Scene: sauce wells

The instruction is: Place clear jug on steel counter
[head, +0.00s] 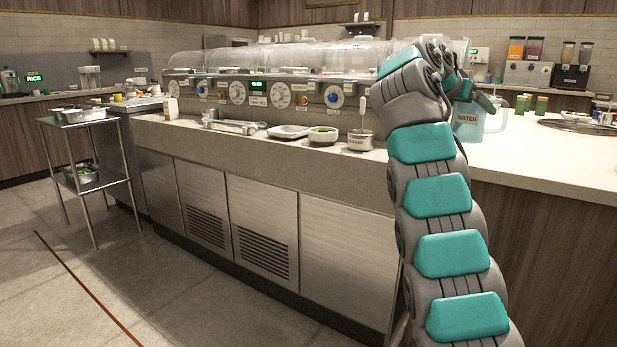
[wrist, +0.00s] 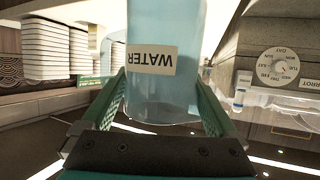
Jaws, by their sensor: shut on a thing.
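The clear jug (wrist: 165,92) holds pale blue liquid and has a WATER label. It sits between my gripper's two fingers (wrist: 162,100) in the wrist view, which shows it upside down. My gripper is shut on it. In the head view the jug (head: 467,130) is partly behind my arm, by the pale counter on the right. I cannot tell whether its base touches that surface. The counter with steel front panels (head: 262,225) runs to the left of my arm, with a grey top (head: 240,136).
On the grey top stand a SESAME pot (head: 360,141), a green-filled bowl (head: 322,135), a white dish (head: 288,132) and a metal tray (head: 236,127). Dials and clear covers line its back. The pale counter (head: 560,160) has free room at the right. A steel cart (head: 90,165) stands left.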

